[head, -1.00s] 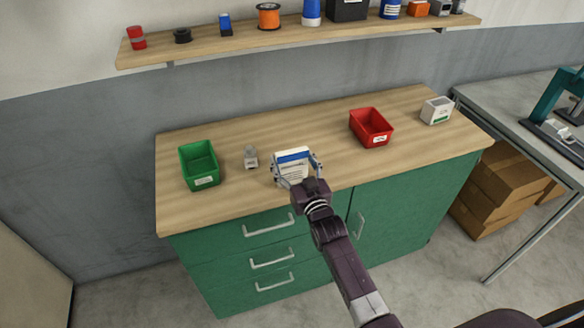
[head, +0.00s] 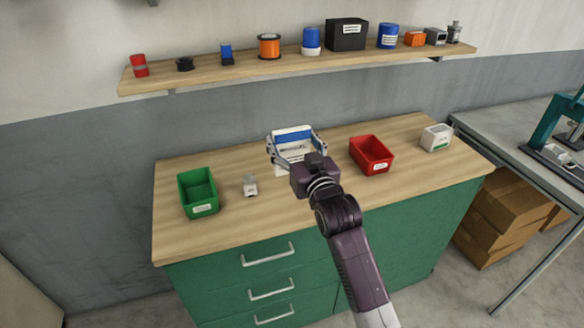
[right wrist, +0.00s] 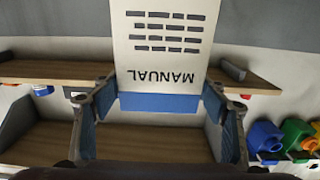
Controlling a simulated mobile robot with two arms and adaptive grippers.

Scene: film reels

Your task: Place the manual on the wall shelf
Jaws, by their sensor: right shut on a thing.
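My right gripper (head: 297,149) is shut on the manual (head: 292,134), a white booklet with a blue band, held above the workbench towards the back. In the right wrist view, the manual (right wrist: 165,45) shows printed lines and upside-down "MANUAL" lettering. Its blue band lies between the fingertips (right wrist: 160,104). The wall shelf (head: 210,78) is a long wooden board on the wall beyond and above the gripper in the head view. The manual is apart from it. My left gripper is not in view.
The shelf carries a row of items, including an orange spool (head: 269,46) and a black box (head: 346,34). The bench holds a green bin (head: 198,192), a small grey item (head: 250,186), a red bin (head: 371,154) and a white box (head: 436,137).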

